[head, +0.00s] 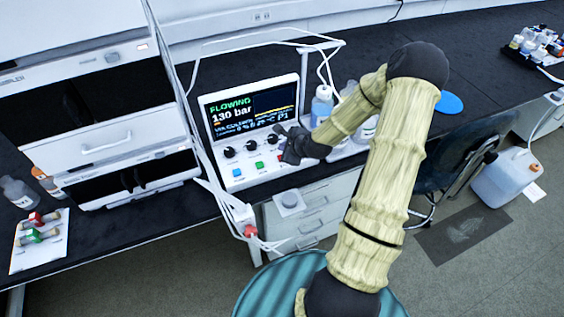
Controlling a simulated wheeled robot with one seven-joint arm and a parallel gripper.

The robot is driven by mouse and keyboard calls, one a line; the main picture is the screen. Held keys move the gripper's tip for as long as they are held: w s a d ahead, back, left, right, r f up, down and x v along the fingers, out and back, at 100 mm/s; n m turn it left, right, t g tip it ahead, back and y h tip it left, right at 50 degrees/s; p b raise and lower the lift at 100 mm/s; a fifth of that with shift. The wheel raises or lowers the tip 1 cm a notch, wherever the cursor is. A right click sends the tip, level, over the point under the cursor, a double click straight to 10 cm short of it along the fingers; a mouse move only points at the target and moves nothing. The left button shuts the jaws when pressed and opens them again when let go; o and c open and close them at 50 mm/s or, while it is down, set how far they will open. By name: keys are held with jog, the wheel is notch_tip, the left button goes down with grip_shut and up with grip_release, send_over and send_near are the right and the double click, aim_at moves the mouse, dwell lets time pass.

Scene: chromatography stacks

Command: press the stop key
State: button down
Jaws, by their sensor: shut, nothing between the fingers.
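The control unit (213,165) stands on the dark bench, with a lit screen (228,110) that reads "FLOWING" and "130 bar". Below the screen are several black knobs and a row of small coloured keys. A blue key (237,172) is at the left, a green key (259,165) in the middle and a red key (281,159) at the right. The key labels are too small to read, so I cannot tell which is marked stop. My gripper (287,153) is shut and empty, close by the red key. I cannot tell whether it touches the panel.
White tubing loops around the unit. Bottles (321,105) stand right of it, partly behind my arm. A white instrument stack (105,140) is at the left. A chair (455,155) and a liquid canister (507,180) are at the right.

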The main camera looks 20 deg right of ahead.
jog(key=shift+f+b, duration=0.35)
jog(key=shift+f, duration=0.65)
dwell(1.2)
jog(key=shift+f, duration=0.4)
jog(key=shift+f+b, duration=0.4)
jog(key=shift+f, duration=0.1)
dwell(0.8)
jog(key=shift+r+p, duration=0.9)
jog(key=shift+r, duration=0.05)
notch_tip(320, 180, up, 5)
jog(key=p, duration=0.4)
